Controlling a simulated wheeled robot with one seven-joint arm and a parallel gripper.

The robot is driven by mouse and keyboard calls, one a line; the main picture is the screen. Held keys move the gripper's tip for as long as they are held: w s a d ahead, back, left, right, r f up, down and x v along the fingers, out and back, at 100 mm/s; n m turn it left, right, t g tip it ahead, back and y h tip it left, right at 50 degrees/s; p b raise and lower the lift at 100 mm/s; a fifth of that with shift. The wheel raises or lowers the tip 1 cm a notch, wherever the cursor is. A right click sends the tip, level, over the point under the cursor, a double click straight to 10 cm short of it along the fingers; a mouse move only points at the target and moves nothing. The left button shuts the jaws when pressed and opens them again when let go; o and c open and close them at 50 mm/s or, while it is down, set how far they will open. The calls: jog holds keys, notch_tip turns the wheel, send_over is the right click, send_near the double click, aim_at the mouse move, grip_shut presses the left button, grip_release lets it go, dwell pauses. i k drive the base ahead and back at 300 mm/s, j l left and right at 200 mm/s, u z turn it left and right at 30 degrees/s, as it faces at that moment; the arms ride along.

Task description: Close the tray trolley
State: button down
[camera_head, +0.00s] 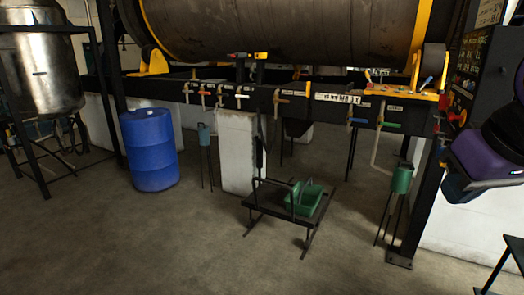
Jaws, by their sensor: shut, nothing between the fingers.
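The tray trolley (268,203) is a low black frame on the concrete floor, near the middle of the head view. It has a flat dark deck, thin legs and a raised bar along its back and left. A green tray (309,201) with a green upright part sits on the deck, toward its right side. A purple and black part of my arm shows at the right edge, well to the right of the trolley. My gripper's fingers do not show in this view.
A blue barrel (149,149) stands left, beside a white block (236,153). A large drum (285,30) rests above a dark beam with several taps. A green canister on legs (401,180) stands right of the trolley, by a dark post. The front floor is clear.

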aim_at(267, 198)
jog(key=i+l+z, duration=0.1)
jog(key=i+z, duration=0.2)
jog(key=i, duration=1)
jog(key=i+l+u, duration=0.5)
jog(key=i, duration=0.25)
jog(key=i+l+u, duration=0.5)
jog(key=i, duration=0.2)
